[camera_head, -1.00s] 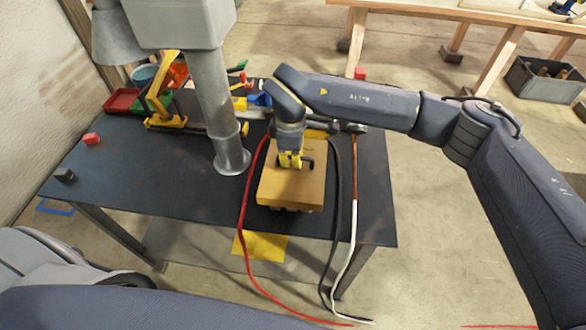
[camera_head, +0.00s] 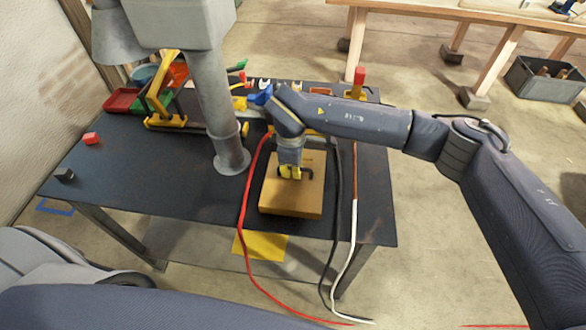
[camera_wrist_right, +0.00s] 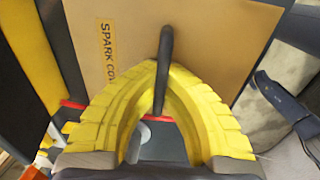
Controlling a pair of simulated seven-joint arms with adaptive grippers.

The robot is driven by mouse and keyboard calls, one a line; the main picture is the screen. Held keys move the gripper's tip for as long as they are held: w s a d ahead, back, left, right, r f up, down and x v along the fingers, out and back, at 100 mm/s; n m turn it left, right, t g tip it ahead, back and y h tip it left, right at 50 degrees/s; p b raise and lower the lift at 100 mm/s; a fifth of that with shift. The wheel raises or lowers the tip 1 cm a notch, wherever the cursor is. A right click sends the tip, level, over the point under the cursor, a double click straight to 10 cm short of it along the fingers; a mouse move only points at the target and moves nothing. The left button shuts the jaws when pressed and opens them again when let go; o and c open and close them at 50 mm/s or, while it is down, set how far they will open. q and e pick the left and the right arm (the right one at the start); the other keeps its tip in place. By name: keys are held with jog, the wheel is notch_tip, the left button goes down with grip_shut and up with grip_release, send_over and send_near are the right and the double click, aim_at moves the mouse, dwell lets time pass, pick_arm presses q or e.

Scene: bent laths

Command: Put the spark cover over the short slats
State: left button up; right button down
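The spark cover (camera_head: 290,200) is a tan box-like lid at the front middle of the dark table, sitting level at or very near the tabletop. Its label and flat top also show in the right wrist view (camera_wrist_right: 215,40). My right gripper (camera_head: 291,173) is above it, with its yellow fingers closed around the black handle (camera_wrist_right: 166,45). No short slats show; whatever is under the cover is hidden. My left gripper is out of view.
A red cable (camera_head: 245,205) runs left of the cover, and black and white cables run to its right. My grey column stands close on the left. A yellow clamp frame (camera_head: 160,95) and coloured parts stand at the back. The table's left (camera_head: 130,170) is mostly clear.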

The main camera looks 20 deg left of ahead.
aim_at(292, 178)
jog(key=shift+f, duration=0.2)
jog(key=c, duration=1.6)
grip_release()
jog(key=shift+r, duration=0.1)
notch_tip(292, 178, up, 13)
jog(key=s, duration=0.1)
